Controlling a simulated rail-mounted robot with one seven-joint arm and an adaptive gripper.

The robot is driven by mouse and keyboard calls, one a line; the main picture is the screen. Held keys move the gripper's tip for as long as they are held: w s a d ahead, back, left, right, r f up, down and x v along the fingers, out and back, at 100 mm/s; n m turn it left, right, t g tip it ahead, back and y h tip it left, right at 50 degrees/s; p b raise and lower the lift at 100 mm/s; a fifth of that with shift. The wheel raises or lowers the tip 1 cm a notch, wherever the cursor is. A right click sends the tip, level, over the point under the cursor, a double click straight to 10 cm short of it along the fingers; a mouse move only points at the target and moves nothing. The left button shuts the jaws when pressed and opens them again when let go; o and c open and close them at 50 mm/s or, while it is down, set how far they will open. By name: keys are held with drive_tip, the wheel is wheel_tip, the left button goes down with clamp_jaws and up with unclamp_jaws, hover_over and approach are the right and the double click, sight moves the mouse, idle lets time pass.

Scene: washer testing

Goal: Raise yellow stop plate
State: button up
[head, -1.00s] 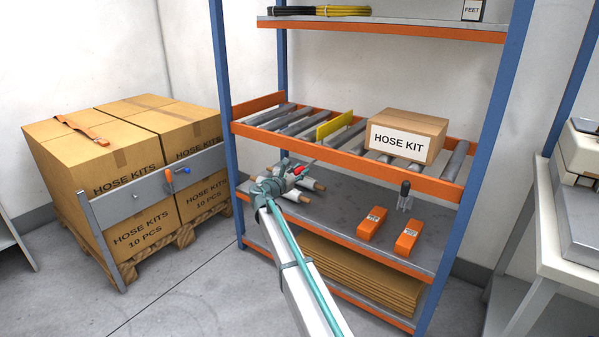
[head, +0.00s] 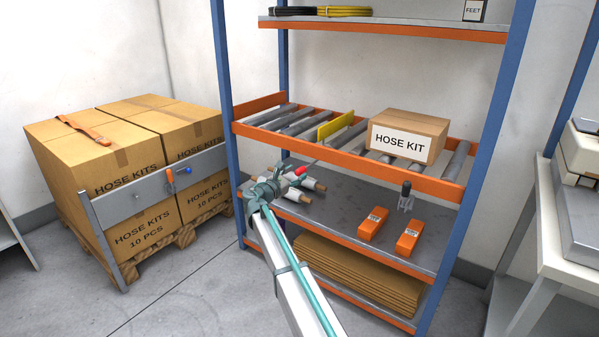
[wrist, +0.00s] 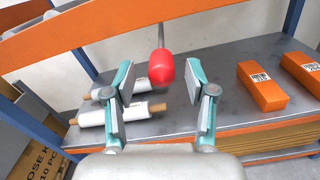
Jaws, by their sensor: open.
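The yellow stop plate (head: 336,124) stands upright across the roller shelf, left of the hose kit box (head: 408,135). A red knob (head: 300,171) on a thin grey rod shows just below the roller shelf's orange front rail; the wrist view shows the red knob (wrist: 161,68) large, with its rod rising behind the rail. My gripper (wrist: 160,88) is open, its two fingers on either side of the knob in the picture and apart from it. In the head view my gripper (head: 278,180) is left of the knob, in front of the shelf.
White rolls (wrist: 120,92) lie on the shelf below the rollers. Two orange boxes (wrist: 262,86) lie on the same shelf to the right. The orange front rail (wrist: 70,30) crosses above my fingers. Strapped cartons (head: 125,180) stand on a pallet at left.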

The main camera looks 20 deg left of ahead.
drive_tip(key=v, duration=0.8)
drive_tip(key=shift+s, duration=0.2)
